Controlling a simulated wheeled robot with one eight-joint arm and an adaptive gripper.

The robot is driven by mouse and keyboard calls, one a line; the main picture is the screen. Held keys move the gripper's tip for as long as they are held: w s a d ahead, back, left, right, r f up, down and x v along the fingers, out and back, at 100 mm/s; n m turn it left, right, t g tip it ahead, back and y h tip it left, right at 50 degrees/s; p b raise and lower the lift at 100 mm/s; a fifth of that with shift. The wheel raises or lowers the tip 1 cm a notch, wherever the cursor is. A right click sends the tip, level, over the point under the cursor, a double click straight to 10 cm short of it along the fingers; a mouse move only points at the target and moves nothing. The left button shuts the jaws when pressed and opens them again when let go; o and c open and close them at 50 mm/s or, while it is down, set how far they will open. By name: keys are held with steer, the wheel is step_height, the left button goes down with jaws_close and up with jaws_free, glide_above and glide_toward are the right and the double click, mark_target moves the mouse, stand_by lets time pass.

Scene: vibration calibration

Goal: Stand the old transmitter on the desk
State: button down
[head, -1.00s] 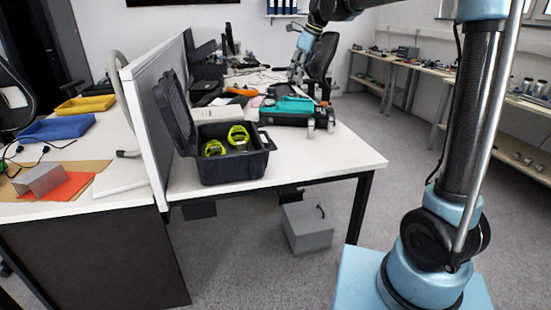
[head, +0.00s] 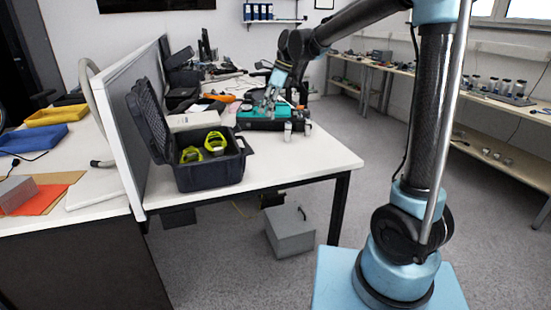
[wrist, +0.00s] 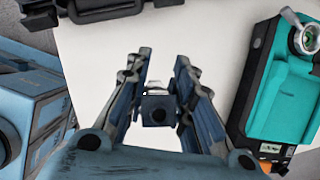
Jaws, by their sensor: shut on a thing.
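My gripper (head: 268,104) hangs low over the far part of the desk (head: 275,169), by the teal and black device (head: 248,124). In the wrist view its two fingers (wrist: 162,72) are closed in on a small metallic piece (wrist: 155,90), which I take to be the old transmitter. Its outline is mostly hidden between the fingers. White desk surface shows beyond the fingertips, and I cannot tell whether the piece touches it. The teal device (wrist: 280,88) is at the right there, with a round silver fitting at its top.
Two small silver cylinders (head: 288,132) stand by the device's front right corner. An open black case (head: 208,172) with yellow-green items stands at the desk's near left, beside a grey partition (head: 128,118). The desk's near right is clear. A grey box (head: 290,232) sits on the floor.

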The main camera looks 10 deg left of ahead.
steer(key=shift+n+g, duration=0.3)
steer(key=shift+n, duration=0.5)
steer(key=shift+s+d+f, duration=0.3)
steer(key=shift+s+f, duration=0.25)
steer(key=shift+f, duration=1.85)
steer(key=shift+s+d+f, duration=0.3)
steer(key=shift+s+f, duration=0.2)
steer(key=shift+f, duration=1.9)
steer(key=shift+s+d+f, duration=0.3)
steer(key=shift+s+f, duration=0.25)
steer(key=shift+f, duration=1.85)
steer(key=c, duration=1.4)
jaws_free()
